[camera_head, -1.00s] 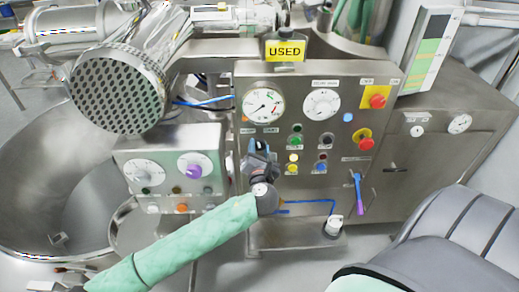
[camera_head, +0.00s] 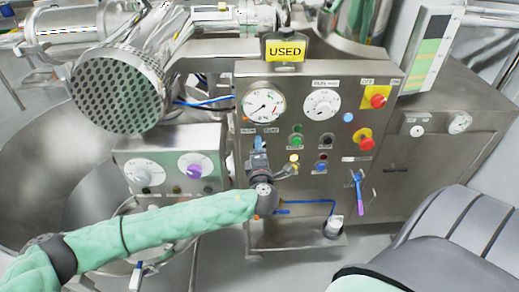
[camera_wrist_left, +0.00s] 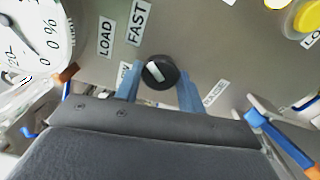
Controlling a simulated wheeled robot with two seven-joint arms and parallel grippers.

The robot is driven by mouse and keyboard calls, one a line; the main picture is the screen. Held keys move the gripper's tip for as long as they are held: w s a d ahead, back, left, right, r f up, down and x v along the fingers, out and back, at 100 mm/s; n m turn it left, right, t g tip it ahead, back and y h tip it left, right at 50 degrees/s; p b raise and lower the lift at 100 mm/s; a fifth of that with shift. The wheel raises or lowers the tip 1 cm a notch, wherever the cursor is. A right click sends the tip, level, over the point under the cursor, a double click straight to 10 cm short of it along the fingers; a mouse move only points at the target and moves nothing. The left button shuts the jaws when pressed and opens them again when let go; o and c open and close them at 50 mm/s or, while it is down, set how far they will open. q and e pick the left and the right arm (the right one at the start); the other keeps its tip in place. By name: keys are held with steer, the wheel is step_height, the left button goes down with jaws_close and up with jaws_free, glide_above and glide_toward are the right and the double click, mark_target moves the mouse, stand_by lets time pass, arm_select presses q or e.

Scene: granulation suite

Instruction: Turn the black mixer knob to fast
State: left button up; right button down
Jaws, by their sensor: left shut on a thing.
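The black mixer knob (camera_wrist_left: 160,72) sits on the steel panel in the left wrist view, its white mark slanting toward the upper left. A FAST label (camera_wrist_left: 138,22) is above it, and a LOAD label (camera_wrist_left: 106,37) is farther left. My left gripper (camera_wrist_left: 160,84) has its blue fingers on either side of the knob and is shut on it. In the head view my left gripper (camera_head: 258,146) is at the panel below the left gauge and hides the knob. My right gripper is not in view.
The steel panel (camera_head: 375,150) carries a gauge (camera_head: 264,105), a white dial (camera_head: 322,104), several coloured buttons and red stop buttons. A smaller box (camera_head: 170,150) with a purple knob (camera_head: 194,171) stands left, near my forearm. A blue-purple lever (camera_head: 359,190) hangs at right.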

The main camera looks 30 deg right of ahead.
arm_select(q)
steer(key=shift+m, duration=0.6)
steer(key=shift+s+f, duration=0.1)
steer(key=o, duration=1)
steer(key=shift+c, duration=0.2)
steer(key=shift+m, duration=0.3)
